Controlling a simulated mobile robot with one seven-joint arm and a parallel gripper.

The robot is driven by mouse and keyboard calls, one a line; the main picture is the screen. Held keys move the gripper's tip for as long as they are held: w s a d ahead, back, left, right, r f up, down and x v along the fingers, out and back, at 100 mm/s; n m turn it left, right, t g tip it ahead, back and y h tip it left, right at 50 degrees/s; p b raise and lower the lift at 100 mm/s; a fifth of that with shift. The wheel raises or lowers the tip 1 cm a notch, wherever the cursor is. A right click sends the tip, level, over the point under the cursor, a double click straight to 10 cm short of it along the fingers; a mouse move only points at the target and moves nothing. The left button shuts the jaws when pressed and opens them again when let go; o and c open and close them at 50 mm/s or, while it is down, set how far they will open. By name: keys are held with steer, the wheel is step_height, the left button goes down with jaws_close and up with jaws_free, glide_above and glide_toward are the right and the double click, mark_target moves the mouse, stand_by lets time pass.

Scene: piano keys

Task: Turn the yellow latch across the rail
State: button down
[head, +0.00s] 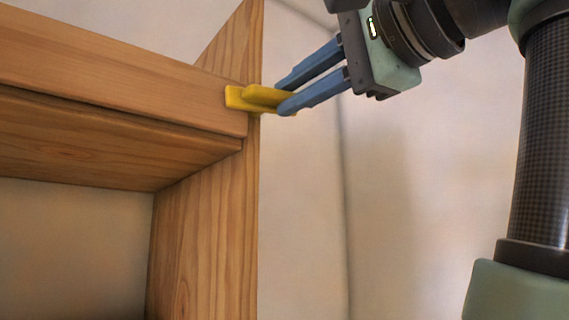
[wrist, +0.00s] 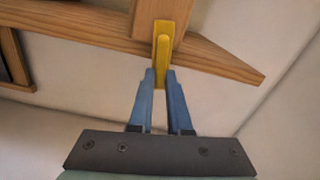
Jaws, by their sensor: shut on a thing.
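The yellow latch (head: 262,96) is at the right end of the wooden rail (head: 120,80), where the rail meets the wooden upright (head: 207,230). In the head view its left end lies over the rail's end and its long axis runs roughly along the rail. My gripper (head: 282,98) comes from the upper right, its two blue fingers shut on the latch's outer part. In the wrist view the fingers (wrist: 160,78) pinch the lower end of the yellow latch (wrist: 162,45), and the rail (wrist: 165,10) shows behind its top. The fingertips hide part of the latch.
A pale wall (head: 400,190) lies behind, with open space to the right of the upright. Below the rail is an open recess (head: 75,245) in the wooden frame. Another piece of wood (wrist: 14,60) shows at the left edge of the wrist view.

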steer(key=shift+a+f+m, duration=0.1)
steer(key=shift+f+m, duration=0.05)
steer(key=shift+m, duration=0.65)
steer(key=shift+b, duration=0.3)
steer(key=c, duration=0.9)
jaws_free()
steer(key=shift+w+a, duration=0.1)
